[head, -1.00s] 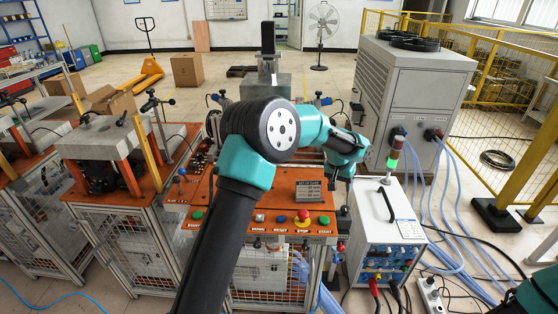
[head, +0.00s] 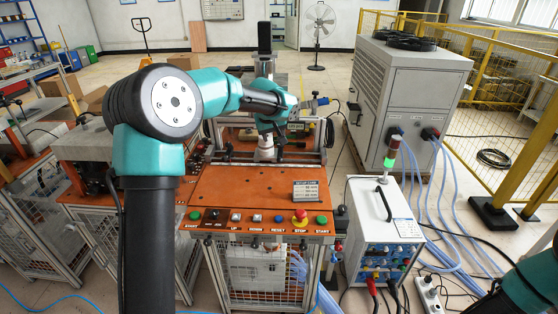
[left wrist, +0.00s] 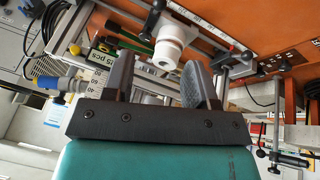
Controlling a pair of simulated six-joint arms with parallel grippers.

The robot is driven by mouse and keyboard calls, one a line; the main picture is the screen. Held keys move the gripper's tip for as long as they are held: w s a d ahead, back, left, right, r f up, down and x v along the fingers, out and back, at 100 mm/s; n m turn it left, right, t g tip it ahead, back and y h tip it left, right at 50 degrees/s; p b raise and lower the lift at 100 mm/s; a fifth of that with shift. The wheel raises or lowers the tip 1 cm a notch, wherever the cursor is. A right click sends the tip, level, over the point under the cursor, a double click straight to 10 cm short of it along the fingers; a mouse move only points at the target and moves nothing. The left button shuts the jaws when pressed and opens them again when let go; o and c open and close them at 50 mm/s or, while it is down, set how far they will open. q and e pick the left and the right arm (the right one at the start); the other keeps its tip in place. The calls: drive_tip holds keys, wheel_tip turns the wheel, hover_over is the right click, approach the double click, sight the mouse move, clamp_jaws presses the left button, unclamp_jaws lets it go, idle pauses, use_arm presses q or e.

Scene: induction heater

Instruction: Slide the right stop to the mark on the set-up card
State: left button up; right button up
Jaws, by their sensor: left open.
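The set-up card (head: 306,190) lies on the right of the orange machine top; its print is too small to read. Behind the panel runs a rail (head: 215,163), and my left gripper (head: 268,140) is over the fixture beside a white cylinder (head: 264,154). In the left wrist view my left gripper (left wrist: 160,65) is open with nothing between its fingers. The white cylinder (left wrist: 168,50) shows beyond the fingers. Dark fittings (left wrist: 236,55) sit along a rail with a pale scale strip (left wrist: 187,15); I cannot tell which is the right stop. My right gripper is out of view.
Push buttons (head: 301,217) line the front of the orange panel (head: 240,188). A white power unit (head: 384,235) with a signal lamp (head: 390,155) stands to the right. Other machines (head: 90,165) stand to the left.

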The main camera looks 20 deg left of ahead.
sight(279, 159)
use_arm(q)
drive_tip(key=x, duration=1.7)
drive_tip(key=shift+a+f, duration=0.1)
clamp_jaws()
